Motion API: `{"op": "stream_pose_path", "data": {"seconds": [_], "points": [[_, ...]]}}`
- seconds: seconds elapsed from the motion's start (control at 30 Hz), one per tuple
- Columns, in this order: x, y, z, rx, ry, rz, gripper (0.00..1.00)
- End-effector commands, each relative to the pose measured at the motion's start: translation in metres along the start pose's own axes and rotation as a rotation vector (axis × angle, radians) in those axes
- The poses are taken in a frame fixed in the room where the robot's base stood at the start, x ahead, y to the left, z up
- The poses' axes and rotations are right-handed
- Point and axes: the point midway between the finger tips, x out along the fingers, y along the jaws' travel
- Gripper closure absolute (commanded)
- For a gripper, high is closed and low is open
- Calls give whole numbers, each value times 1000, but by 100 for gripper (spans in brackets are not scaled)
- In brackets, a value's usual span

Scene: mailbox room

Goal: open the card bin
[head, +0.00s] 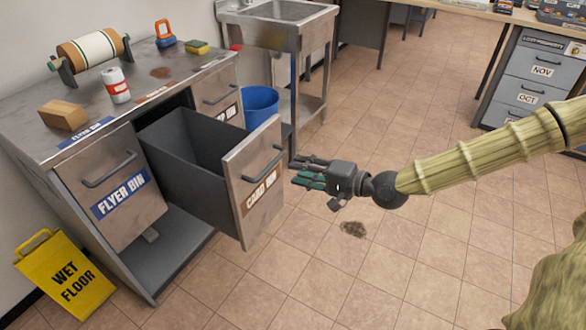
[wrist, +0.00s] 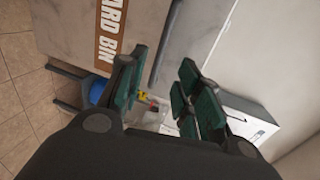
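The card bin (head: 250,185) is a deep grey drawer with a metal front and a "CARD BIN" label. In the head view it stands pulled far out of the counter, its empty-looking inside showing from above. Its dark bar handle (head: 264,165) is on the upper front. My gripper (head: 303,173) is just right of this front, with no contact visible. In the wrist view my gripper (wrist: 158,90) has its green-padded fingers apart with nothing held between them. The card bin front (wrist: 90,25) shows at the upper left there, partly behind a finger.
The flyer bin (head: 115,190) is shut, left of the card bin. A yellow wet floor sign (head: 65,278) stands at lower left. A blue bucket (head: 261,104) and a sink stand (head: 285,20) are behind. The tiled floor to the right is clear apart from a brown stain (head: 353,229).

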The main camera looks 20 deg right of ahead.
Motion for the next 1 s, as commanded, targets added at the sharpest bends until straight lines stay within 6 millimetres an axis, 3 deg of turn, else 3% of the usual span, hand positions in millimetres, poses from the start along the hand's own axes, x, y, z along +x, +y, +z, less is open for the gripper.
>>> {"op": "stream_pose_path", "data": {"seconds": [0.37,1.0], "points": [[-22,0,0,1,1,-1,66],[-23,2,1,-1,-1,7,66]]}}
